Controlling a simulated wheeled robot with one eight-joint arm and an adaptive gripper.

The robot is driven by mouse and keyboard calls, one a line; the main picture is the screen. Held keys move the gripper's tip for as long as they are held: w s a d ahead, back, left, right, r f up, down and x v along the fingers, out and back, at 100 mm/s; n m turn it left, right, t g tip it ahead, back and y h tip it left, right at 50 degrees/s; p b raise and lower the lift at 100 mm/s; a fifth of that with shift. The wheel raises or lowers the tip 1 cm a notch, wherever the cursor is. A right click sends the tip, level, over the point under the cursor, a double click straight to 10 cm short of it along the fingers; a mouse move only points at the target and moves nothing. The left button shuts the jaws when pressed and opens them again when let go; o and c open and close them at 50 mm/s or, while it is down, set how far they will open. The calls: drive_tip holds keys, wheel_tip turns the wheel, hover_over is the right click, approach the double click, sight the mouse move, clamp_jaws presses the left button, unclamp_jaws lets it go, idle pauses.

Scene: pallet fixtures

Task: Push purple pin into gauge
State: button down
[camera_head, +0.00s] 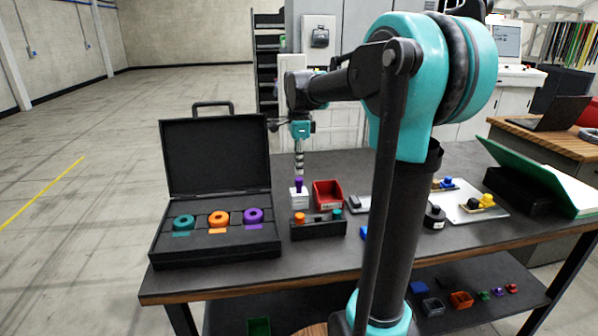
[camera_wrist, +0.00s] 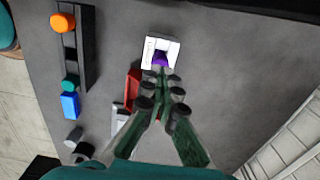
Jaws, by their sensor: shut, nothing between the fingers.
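The purple pin (camera_head: 298,184) stands upright in the white gauge block (camera_head: 299,198) on the dark table, with its upper part showing above the block. In the wrist view the purple pin (camera_wrist: 161,60) sits in the white gauge (camera_wrist: 149,52), partly covered by my fingertips. My gripper (camera_head: 299,170) points down, directly above the pin, with its fingers together and nothing held. It also shows in the wrist view (camera_wrist: 163,78). I cannot tell whether the fingertips touch the pin top or how deep the pin sits.
A red bin (camera_head: 328,194) stands right beside the gauge. A black rack (camera_head: 318,229) with an orange and a teal pin is in front. An open black case (camera_head: 216,250) with teal, orange and purple rings is at left. Bare table lies behind the gauge.

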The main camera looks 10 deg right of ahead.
wheel_tip(320, 180, up, 6)
idle(0.6)
